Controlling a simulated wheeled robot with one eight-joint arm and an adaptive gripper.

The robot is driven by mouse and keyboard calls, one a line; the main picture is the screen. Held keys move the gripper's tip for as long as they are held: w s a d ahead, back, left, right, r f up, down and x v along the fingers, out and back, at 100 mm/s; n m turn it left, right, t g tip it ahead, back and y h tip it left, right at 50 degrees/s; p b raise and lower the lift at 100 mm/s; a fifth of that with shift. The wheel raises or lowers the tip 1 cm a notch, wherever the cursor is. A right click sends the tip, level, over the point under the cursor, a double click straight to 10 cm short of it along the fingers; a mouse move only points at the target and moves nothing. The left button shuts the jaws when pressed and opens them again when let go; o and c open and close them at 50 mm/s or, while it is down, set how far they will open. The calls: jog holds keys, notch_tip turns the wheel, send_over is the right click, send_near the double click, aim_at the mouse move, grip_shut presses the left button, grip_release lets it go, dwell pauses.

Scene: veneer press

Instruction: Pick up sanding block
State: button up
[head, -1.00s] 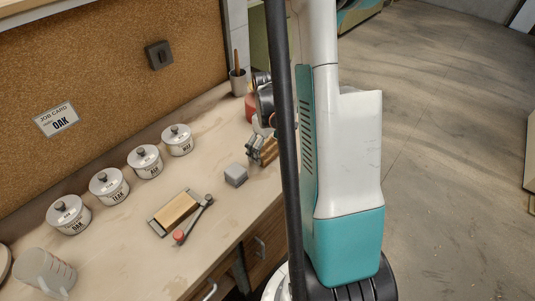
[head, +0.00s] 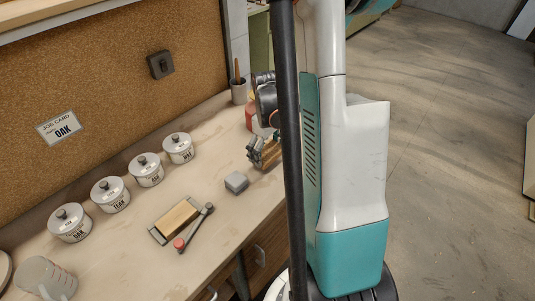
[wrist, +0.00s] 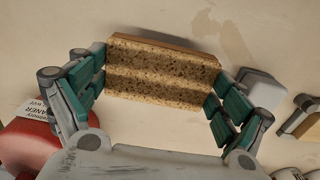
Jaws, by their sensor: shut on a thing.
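A shadow lies apart from the block, which seems slightly above the bench.
A grey block (head: 236,182) sits close by on the bench (head: 215,225). Several lidded jars (head: 178,148) line the corkboard. A red cleaner container (wrist: 28,145) is beside my gripper.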

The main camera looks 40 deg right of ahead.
aim_at(267, 151)
notch_tip(267, 151, up, 17)
jog(key=p, duration=0.4)
